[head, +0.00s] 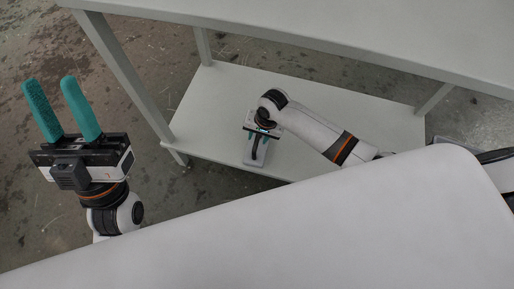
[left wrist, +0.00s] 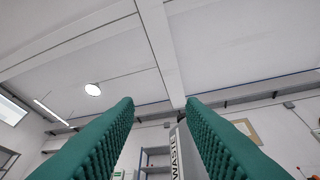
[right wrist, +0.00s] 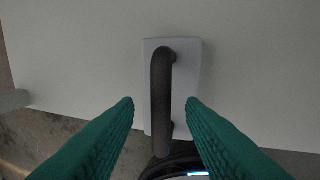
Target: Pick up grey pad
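The grey pad (head: 249,157) lies on the lower shelf of the white table, near its front edge. In the right wrist view the pad (right wrist: 188,75) is straight ahead. My right gripper (head: 258,137) is over the pad, pointing down. Its teal fingers (right wrist: 160,103) are open, one on each side of the handle, with gaps visible. In the head view the arm hides part of the pad. My left gripper (head: 53,95) is raised at the left, pointing up, open and empty.
The lower shelf (head: 205,110) is otherwise bare around the pad. The table's upper top (head: 330,30) overhangs it, with legs (head: 125,75) at the corners. A large white surface (head: 300,230) fills the foreground. The left wrist view shows ceiling and walls.

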